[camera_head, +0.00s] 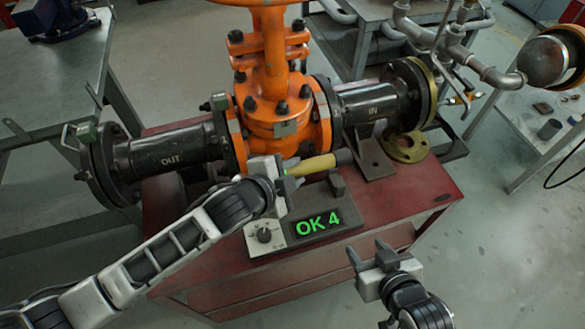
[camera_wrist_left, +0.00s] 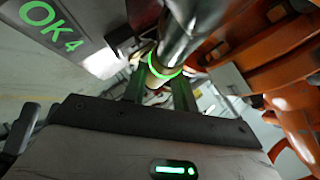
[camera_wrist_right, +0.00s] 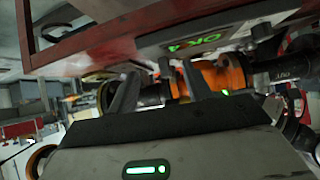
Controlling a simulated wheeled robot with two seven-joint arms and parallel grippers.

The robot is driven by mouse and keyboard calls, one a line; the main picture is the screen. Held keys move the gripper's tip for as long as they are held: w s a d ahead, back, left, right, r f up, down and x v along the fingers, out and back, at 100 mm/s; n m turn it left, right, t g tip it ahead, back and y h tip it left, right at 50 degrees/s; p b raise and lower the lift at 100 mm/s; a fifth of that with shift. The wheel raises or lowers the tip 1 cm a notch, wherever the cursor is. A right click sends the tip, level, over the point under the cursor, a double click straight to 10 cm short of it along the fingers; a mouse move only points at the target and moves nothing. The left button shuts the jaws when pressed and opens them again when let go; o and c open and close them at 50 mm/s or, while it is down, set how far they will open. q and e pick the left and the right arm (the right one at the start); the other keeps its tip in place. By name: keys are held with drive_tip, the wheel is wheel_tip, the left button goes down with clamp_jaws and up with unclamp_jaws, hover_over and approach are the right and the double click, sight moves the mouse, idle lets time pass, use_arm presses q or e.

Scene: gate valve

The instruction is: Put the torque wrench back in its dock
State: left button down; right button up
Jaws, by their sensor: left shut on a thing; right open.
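The torque wrench (camera_head: 314,165) has a yellow handle with a dark end pointing right. My left gripper (camera_head: 286,179) is shut on it, just behind the display of the dock unit. In the left wrist view its metal shaft and lit green ring (camera_wrist_left: 166,66) show between the fingers. The dock unit (camera_head: 285,237) is a grey box with a knob and a green "OK 4" display. A dark upright holder (camera_head: 337,184) stands at its back right, close to the wrench; I cannot tell whether they touch. My right gripper (camera_head: 371,257) is open and empty, right of the box.
The orange gate valve (camera_head: 272,100) with black "OUT" (camera_head: 172,152) and "IN" (camera_head: 374,104) pipes stands behind the wrench on the red bench (camera_head: 410,190). A brass flange ring (camera_head: 405,147) lies at the right. The bench's right front is clear.

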use_arm(q)
drive_tip(key=shift+d+f+b, duration=0.1)
drive_tip(key=shift+f+b, duration=0.95)
drive_tip(key=shift+f, duration=0.1)
drive_tip(key=shift+w+f+b, duration=0.1)
drive_tip(key=shift+f+b, duration=1.4)
drive_tip(key=shift+f, duration=0.85)
use_arm(e)
drive_tip(key=shift+w+a+f, duration=0.1)
drive_tip(key=shift+a+f, duration=0.1)
drive_tip(key=shift+f, duration=0.3)
drive_tip(key=shift+w+a+f, duration=0.1)
drive_tip(key=shift+a+f, duration=0.05)
drive_tip(key=shift+f, duration=0.35)
drive_tip(key=shift+y, duration=0.3)
